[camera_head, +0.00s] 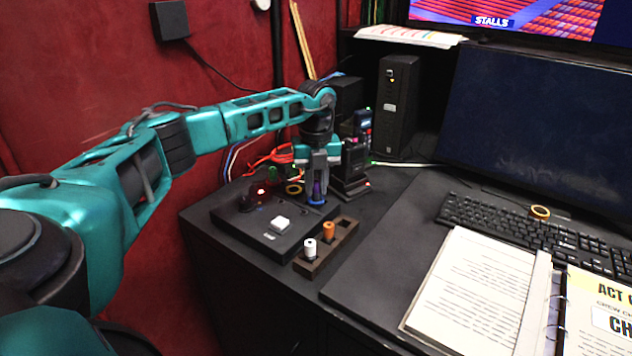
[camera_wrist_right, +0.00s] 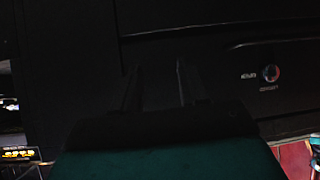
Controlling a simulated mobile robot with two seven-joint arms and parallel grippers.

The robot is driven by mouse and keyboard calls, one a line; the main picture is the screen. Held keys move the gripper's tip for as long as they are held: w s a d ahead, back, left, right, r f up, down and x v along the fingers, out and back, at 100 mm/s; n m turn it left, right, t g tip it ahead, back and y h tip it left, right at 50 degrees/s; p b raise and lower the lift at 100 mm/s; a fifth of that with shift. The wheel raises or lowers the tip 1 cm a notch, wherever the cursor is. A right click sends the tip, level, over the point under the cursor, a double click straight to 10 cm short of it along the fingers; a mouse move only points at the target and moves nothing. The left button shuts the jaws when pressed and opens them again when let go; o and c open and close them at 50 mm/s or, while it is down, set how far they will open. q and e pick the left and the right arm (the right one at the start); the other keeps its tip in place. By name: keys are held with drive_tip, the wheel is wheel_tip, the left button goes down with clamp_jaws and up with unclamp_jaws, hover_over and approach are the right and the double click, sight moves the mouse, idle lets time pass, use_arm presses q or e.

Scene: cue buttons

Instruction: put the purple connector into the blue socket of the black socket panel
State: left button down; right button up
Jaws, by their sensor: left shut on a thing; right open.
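My left gripper (camera_head: 317,172) points down and is shut on the purple connector (camera_head: 317,189). The connector is upright, only partly visible between the fingers. Its lower end is at the blue ring of the blue socket (camera_head: 317,203), at the back right of the black socket panel (camera_head: 228,221). I cannot tell how deep the connector sits in it. My right gripper (camera_wrist_right: 155,82) is open and empty in the right wrist view, in front of a dark surface; it is not seen in the head view.
A brown holder (camera_head: 341,246) in front of the panel carries a white connector (camera_head: 310,247) and an orange connector (camera_head: 329,230). The panel also bears a white button (camera_head: 280,223) and a lit red lamp (camera_head: 261,192). A radio (camera_head: 355,158) stands close right of my left gripper.

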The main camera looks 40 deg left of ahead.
sight(315, 181)
use_arm(q)
drive_tip(key=shift+f, duration=0.35)
idle(0.3)
drive_tip(key=c, duration=0.8)
unclamp_jaws()
drive_tip(key=shift+r, duration=3.5)
drive_tip(key=shift+s, duration=0.1)
